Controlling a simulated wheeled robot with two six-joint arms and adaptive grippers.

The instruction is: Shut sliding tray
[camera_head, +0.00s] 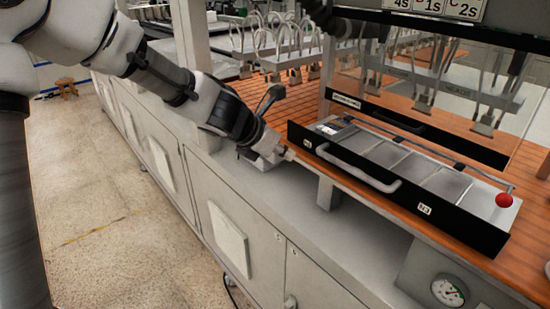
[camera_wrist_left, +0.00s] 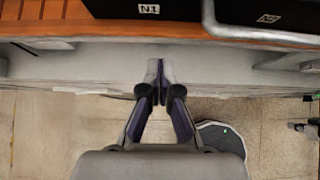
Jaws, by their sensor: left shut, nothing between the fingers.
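The sliding tray (camera_head: 378,165) stands pulled out on the orange slatted bench, its silver sections open to view. In the left wrist view, a black panel with a label (camera_wrist_left: 112,8) and a pale bar (camera_wrist_left: 260,38) show at the top. My left gripper (camera_head: 289,154) is just off the left end of the front panel, by the bench edge. Its fingers (camera_wrist_left: 160,72) are shut and empty. My right gripper is not in view.
A glossy upright panel (camera_head: 440,80) stands behind. A pressure gauge (camera_head: 447,290) sits low at front right. Grey cabinets (camera_head: 240,235) line the bench front.

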